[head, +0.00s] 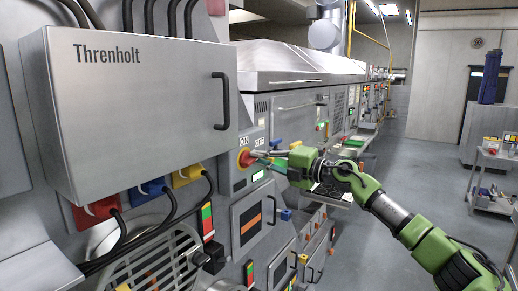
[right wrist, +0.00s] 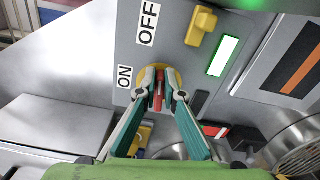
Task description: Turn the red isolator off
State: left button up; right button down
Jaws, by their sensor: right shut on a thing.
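The red isolator (head: 246,158) is a red knob on a yellow round base, set in a grey panel below ON and OFF labels. In the right wrist view the red handle (right wrist: 158,97) shows between my right fingertips (right wrist: 160,90), in front of the yellow disc (right wrist: 149,76). The ON label (right wrist: 125,76) is to its left and the OFF label (right wrist: 148,24) is above. My right gripper (head: 256,158) is shut on the red handle, and its fingers hide part of the base. My left gripper is not in view.
A large steel box marked Threnholt (head: 135,110) juts out at the left, with red, blue and yellow plugs (head: 150,192) and black cables below. A yellow knob (right wrist: 201,27) and a lit green display (right wrist: 222,56) are close to the isolator.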

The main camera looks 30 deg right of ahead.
jog(key=shift+f+m+p, duration=0.15)
jog(key=shift+m+p, duration=0.6)
jog(key=shift+m, duration=0.25)
jog(key=c, duration=2.2)
grip_release()
jog(key=shift+f, duration=0.1)
jog(key=shift+o, duration=0.2)
jog(key=shift+s+d, duration=0.1)
jog(key=v, duration=0.7)
jog(key=shift+s, duration=0.1)
